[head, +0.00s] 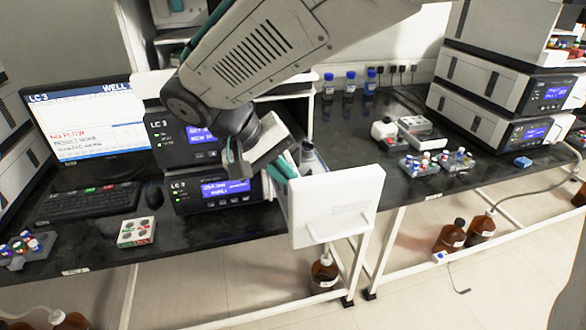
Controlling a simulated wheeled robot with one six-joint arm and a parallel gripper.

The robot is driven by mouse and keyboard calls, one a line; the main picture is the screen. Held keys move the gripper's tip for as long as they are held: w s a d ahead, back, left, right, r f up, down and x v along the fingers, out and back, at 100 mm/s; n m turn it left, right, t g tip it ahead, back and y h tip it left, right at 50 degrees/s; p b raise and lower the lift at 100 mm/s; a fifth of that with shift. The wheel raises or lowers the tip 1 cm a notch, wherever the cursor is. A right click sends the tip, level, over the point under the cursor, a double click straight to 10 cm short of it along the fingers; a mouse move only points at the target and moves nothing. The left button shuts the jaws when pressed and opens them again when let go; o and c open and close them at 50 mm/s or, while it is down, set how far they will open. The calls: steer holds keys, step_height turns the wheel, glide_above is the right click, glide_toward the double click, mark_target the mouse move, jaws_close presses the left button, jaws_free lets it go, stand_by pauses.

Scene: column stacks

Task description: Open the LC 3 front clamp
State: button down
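The LC 3 stack stands left of centre, with an upper module (182,140) and a lower module (190,194), both with lit blue displays. A white door panel (337,205) with a handle stands swung out in front of the stack's right side. My gripper (272,172), with teal finger parts, is at the right end of the lower module, just behind and left of the panel. Its fingertips are partly hidden, and I cannot see what lies between them. I cannot make out the front clamp; the gripper and panel cover that area.
Left of the stack are the LC 3 monitor (85,122), a keyboard (88,203) and a small white box (136,232). Vial racks (420,164) stand on the right bench, beside another stack (500,88).

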steer(key=shift+s+a+f+h, duration=0.15)
steer(key=shift+a+f+h, duration=0.3)
steer(key=shift+h, duration=0.45)
steer(key=shift+t, duration=0.3)
steer(key=c, duration=1.6)
jaws_free()
steer(key=shift+a, duration=0.1)
steer(key=v, duration=0.7)
steer(key=shift+s+a+r, duration=0.1)
steer(key=shift+a+r, duration=0.1)
steer(key=shift+a, duration=0.05)
